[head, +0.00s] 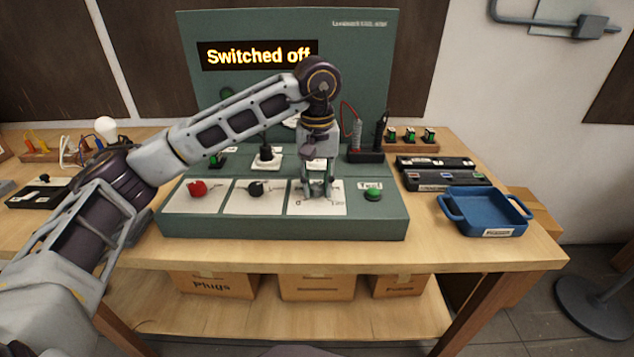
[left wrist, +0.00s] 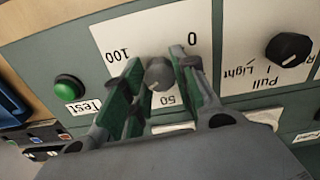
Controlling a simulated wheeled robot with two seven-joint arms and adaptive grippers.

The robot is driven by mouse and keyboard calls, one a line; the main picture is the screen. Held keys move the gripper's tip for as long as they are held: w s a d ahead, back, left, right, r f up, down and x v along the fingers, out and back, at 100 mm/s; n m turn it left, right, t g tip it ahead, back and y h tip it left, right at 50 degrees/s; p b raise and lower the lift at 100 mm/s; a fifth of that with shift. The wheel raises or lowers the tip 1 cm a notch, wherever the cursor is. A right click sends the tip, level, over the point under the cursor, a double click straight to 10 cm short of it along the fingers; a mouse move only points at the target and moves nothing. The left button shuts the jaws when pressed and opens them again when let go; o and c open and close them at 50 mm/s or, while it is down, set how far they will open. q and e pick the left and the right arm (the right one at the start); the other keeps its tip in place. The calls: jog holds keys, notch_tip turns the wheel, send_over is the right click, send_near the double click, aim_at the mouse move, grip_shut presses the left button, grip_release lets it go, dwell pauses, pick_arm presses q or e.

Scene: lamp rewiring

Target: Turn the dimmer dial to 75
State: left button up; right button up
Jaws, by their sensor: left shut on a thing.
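The dimmer dial (left wrist: 159,74) is a small grey knob on a white plate marked 0, 50 and 100. The plate (head: 330,207) is on the front slope of the green panel, and my gripper covers the dial in the head view. My left gripper (head: 317,192) comes down from above and is shut on the dial. In the left wrist view its green-padded fingers (left wrist: 155,85) stand on either side of the knob. I cannot make out a pointer mark on the dial. My right gripper is in neither view.
The display (head: 258,54) reads "Switched off". Left of the dial are a black knob (head: 256,188) and a red knob (head: 197,188). Right of it is a green Test button (head: 373,194). A blue tray (head: 484,197) stands on the right of the table.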

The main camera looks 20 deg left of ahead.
aim_at(317, 185)
pick_arm(q)
jog(key=o, duration=1.1)
jog(key=shift+c, duration=0.2)
jog(key=shift+r, duration=0.15)
notch_tip(317, 185, up, 12)
dwell(0.5)
dwell(0.4)
